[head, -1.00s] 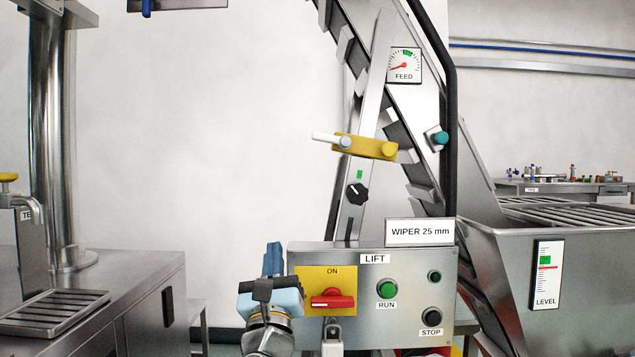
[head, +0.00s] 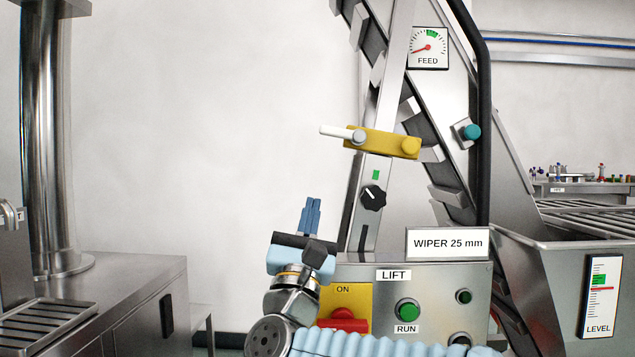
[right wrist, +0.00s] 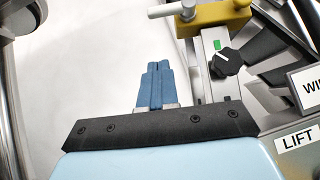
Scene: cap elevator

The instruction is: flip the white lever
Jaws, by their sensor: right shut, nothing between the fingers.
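The white lever (head: 338,132) sticks out to the left from a yellow bracket (head: 383,142) on the conveyor frame, nearly level and tilted slightly down to the right. In the right wrist view the lever (right wrist: 166,9) shows at the top, left of the yellow bracket (right wrist: 222,16). My right gripper (head: 311,204) is shut and empty, its blue fingers pointing up, below and a little left of the lever and apart from it. The fingertips also show in the right wrist view (right wrist: 156,66), below the lever. My left gripper is not in view.
A black knob (head: 373,197) sits below the bracket, close right of my gripper. The LIFT panel (head: 450,278) with a green RUN button (head: 407,310) and red switch (head: 343,320) stands below. A steel hopper (head: 550,280) is at right. Open space lies left of the lever.

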